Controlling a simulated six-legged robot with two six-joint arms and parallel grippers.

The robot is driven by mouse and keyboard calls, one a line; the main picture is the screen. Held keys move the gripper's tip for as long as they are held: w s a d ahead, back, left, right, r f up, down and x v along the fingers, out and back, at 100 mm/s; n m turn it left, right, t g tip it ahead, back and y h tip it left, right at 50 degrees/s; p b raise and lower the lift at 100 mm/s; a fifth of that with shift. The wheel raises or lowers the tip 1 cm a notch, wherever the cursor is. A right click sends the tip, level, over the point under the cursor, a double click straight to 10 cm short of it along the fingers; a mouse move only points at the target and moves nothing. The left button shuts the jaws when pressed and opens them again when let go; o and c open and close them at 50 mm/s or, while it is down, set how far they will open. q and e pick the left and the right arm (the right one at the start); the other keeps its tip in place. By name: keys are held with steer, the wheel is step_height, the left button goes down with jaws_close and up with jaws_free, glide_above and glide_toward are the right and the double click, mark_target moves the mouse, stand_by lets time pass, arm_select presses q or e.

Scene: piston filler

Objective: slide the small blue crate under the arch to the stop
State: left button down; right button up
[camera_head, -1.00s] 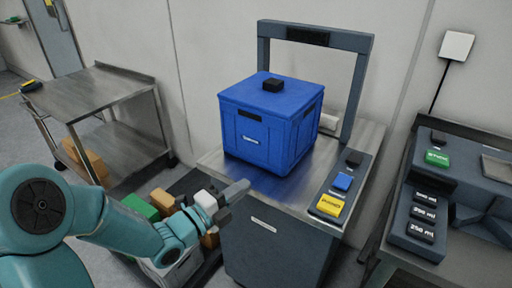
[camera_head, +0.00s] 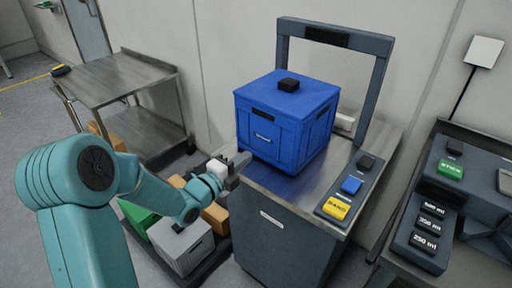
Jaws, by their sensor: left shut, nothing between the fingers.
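The small blue crate (camera_head: 264,134) stands upright on the steel top (camera_head: 270,183) of a grey cabinet. It has a lid with a small black block (camera_head: 288,85) on it. The dark grey arch (camera_head: 382,48) rises behind the crate at the back of the top. A pale block (camera_head: 345,122) shows behind the crate by the arch's right leg; I cannot tell if it is the stop. My left gripper (camera_head: 240,166) is shut and empty at the crate's lower left corner; I cannot tell whether it touches. My right gripper is not in view.
A panel with black, blue and yellow buttons (camera_head: 352,186) lies right of the crate. A filler bench (camera_head: 400,262) stands at the right. A low platform with green, grey and brown boxes (camera_head: 184,249) is below my left arm. A steel cart (camera_head: 125,80) stands at the left.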

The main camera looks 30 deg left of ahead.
mark_target(263, 147)
arm_select(q)
steer(key=shift+w+d+p, duration=0.15)
steer(key=shift+w+p, duration=0.05)
steer(key=shift+w, duration=1.15)
steer(key=shift+w+d+p, duration=0.15)
steer(key=shift+w+p, duration=0.05)
steer(key=shift+w, duration=1.1)
steer(key=shift+w+f+b, duration=0.2)
steer(key=shift+b, duration=0.2)
steer(key=w+b, duration=0.5)
steer(key=shift+w+d+f, duration=0.2)
steer(key=shift+w+d, duration=0.05)
steer(key=shift+d, duration=0.05)
steer(key=w, duration=0.1)
steer(key=b, duration=0.1)
steer(key=w+b, duration=0.1)
steer(key=shift+w+d+r, duration=0.1)
steer(key=shift+w+r, duration=0.15)
steer(key=shift+w, duration=0.3)
steer(key=shift+r, duration=0.2)
